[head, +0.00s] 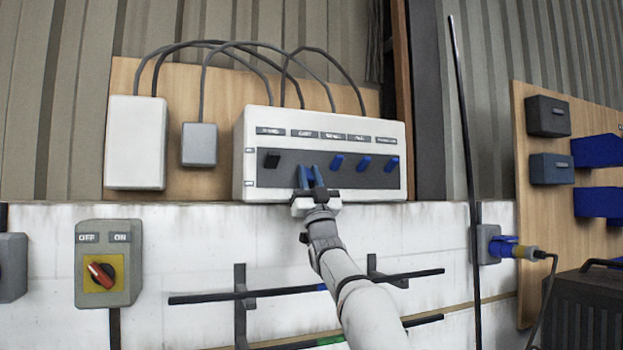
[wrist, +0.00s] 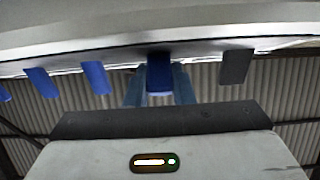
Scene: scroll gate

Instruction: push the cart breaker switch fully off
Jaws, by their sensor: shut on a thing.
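A white breaker box (head: 240,160) on the wall has a dark strip with a row of switches under small labels. The cart switch is the second from the left, under a label that seems to read CART (head: 304,133). My gripper (head: 311,177) is at that switch, its blue fingers on either side of it. In the wrist view the blue cart switch (wrist: 159,75) sits between the two fingers of my gripper (wrist: 160,92), which are shut on it. The fingers largely hide the switch in the head view, so its exact position is unclear.
A black switch (head: 271,160) is left of my gripper and blue switches (head: 337,161) are close on its right, all near the strip's upper half. A rotary OFF/ON box (head: 108,264) is lower left. Dark rails (head: 220,296) run below, behind my arm. A thin dark pole (head: 466,150) stands right.

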